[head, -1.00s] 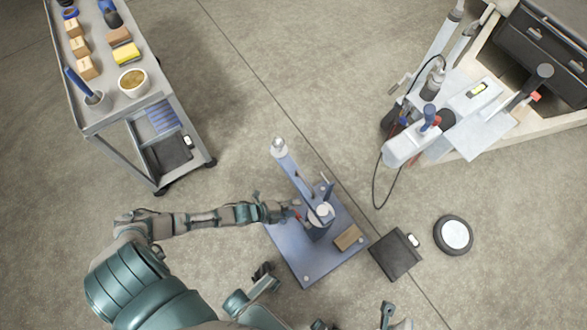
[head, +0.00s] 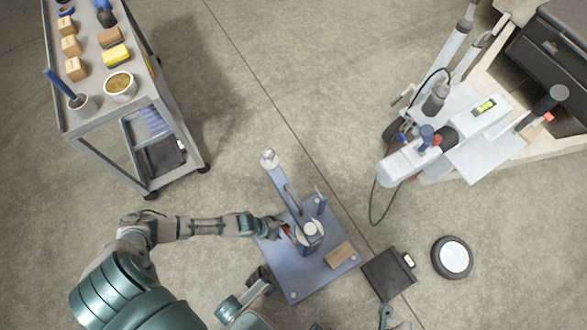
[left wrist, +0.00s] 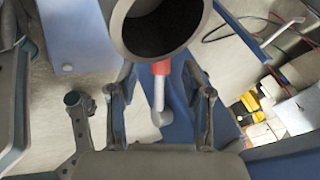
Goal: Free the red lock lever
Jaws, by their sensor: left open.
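The red lock lever (head: 287,231) sits on the left side of a blue-grey stand (head: 285,272) on the floor. In the left wrist view it shows a red collar (left wrist: 161,68) and a pale rod with a rounded end below a wide dark-mouthed tube (left wrist: 160,27). My left gripper (head: 279,229) is at the lever from the left. In the left wrist view my left gripper (left wrist: 160,97) is open, one finger on each side of the rod, with gaps visible. The lever's far root is hidden by the tube.
A wooden block (head: 340,255) lies on the stand's plate. A dark flat case (head: 388,273) and a round disc (head: 452,258) are on the floor to the right. A cart (head: 115,120) stands upper left, a workbench with equipment (head: 480,150) upper right. Open floor lies between.

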